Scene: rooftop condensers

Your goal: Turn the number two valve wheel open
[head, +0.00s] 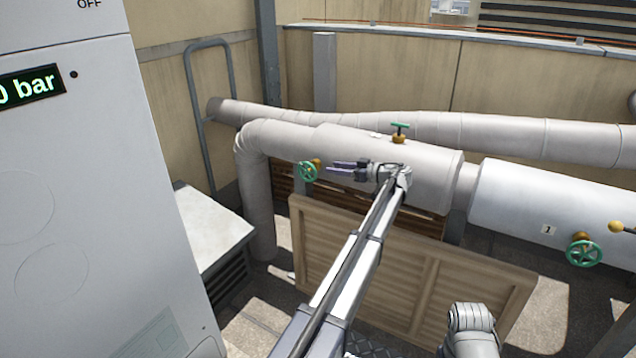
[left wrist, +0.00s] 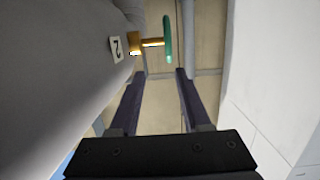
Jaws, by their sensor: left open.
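The number two valve wheel (head: 308,172) is a small green wheel on a brass stem on the side of the large pale pipe. In the left wrist view the green wheel (left wrist: 168,40) shows edge-on, beside a tag with a 2 (left wrist: 116,49). My left gripper (head: 331,168) is just right of the wheel in the head view, its fingers pointing left towards it. In the left wrist view the left gripper (left wrist: 160,73) is open and empty, and the wheel lies beyond its fingertips. The fingers look apart from the wheel. My right gripper is out of view.
The pale pipe (head: 262,137) runs behind my arm, with another green valve (head: 399,128) on top. A further green wheel (head: 583,252) stands by a 1 tag (head: 548,230) at right. A wooden panel (head: 440,285) is below; a grey cabinet (head: 80,200) fills the left.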

